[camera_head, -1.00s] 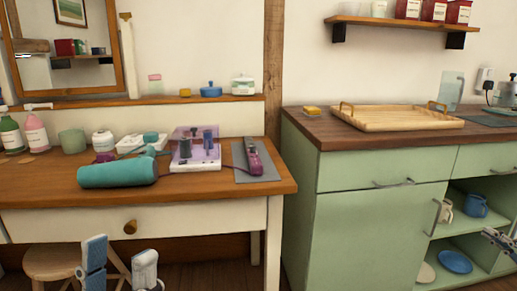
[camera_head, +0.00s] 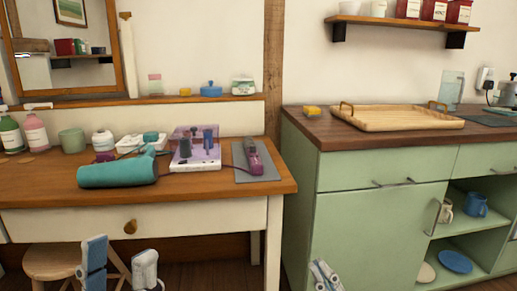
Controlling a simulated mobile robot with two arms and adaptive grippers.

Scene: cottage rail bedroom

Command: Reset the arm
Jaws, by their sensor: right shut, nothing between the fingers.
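My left gripper (camera_head: 120,260) is at the bottom left, in front of the wooden desk (camera_head: 235,195) and near the stool. Its two fingers stand upright and wide apart, with nothing seen between them. My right gripper (camera_head: 326,274) is at the bottom centre, low in front of the green cabinet door. Its fingers are together and empty. Only its tip shows; the rest is below the picture. Neither gripper is seen touching furniture.
A teal hair dryer (camera_head: 118,173) and a purple tool on a grey mat (camera_head: 256,163) lie on the desk. A wooden tray (camera_head: 397,118) is on the green cabinet (camera_head: 370,235). Its open shelves at the right hold a blue mug (camera_head: 476,204) and a blue plate (camera_head: 455,262). A stool (camera_head: 50,262) stands under the desk.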

